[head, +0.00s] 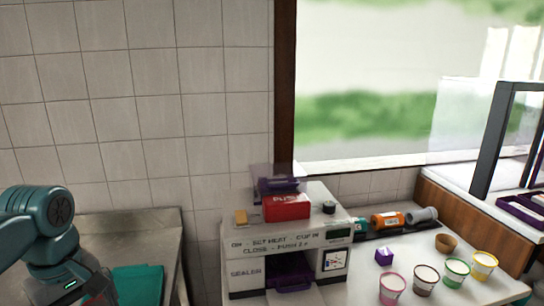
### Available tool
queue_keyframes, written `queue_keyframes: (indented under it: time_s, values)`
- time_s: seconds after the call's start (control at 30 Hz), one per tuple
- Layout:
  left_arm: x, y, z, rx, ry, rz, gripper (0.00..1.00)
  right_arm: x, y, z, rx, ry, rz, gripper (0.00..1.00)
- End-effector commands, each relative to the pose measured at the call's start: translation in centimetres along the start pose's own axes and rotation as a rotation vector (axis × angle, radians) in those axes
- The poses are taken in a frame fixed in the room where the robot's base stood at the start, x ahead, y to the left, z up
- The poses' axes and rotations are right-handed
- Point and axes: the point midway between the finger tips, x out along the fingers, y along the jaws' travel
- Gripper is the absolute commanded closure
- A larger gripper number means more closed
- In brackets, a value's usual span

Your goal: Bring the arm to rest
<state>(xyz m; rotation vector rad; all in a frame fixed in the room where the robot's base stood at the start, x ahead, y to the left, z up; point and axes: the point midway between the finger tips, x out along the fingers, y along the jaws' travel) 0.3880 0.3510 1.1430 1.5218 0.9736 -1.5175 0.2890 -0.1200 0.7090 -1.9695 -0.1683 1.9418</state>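My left arm (50,225) comes in at the lower left, teal and dark, bent at a joint. Its lower link runs down to the bottom edge, and the gripper on it does not show. My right arm and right gripper are not in view.
A white sealer machine (258,251) with a red block (286,207) on top stands at centre. Several cups, including a pink-rimmed cup (391,289), stand on the white counter (356,284) at right. A teal mat (138,285) lies on the metal counter (145,229) near my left arm.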

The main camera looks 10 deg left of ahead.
Motion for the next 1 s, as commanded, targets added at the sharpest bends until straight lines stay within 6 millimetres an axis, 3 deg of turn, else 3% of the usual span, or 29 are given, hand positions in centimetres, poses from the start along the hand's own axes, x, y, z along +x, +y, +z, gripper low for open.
queue_keyframes:
  time_s: [0.07, 0.27, 0.57, 0.67, 0.8, 0.9, 1.0]
  values:
    - [0.0, 0.1, 0.0, 0.000, 0.000, -0.001, 0.00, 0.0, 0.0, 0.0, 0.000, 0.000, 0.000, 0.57]
    - [4.7, 3.3, 0.5, 0.120, -0.028, 0.017, 0.00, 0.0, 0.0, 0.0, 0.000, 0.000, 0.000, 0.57]
    - [14.2, 7.9, 3.2, 0.341, -0.087, 0.074, 0.00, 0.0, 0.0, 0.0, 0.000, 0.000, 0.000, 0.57]
    - [18.8, 9.2, 5.3, 0.437, -0.119, 0.104, 0.00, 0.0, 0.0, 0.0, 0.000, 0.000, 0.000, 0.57]
    - [27.8, 9.9, 10.5, 0.605, -0.182, 0.170, 0.00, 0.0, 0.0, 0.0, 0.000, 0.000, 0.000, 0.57]
    - [34.4, 8.6, 15.5, 0.722, -0.217, 0.230, 0.00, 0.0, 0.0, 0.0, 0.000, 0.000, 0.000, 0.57]
    - [39.1, 5.9, 19.9, 0.815, -0.225, 0.275, 0.00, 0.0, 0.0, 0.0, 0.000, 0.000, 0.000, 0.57]
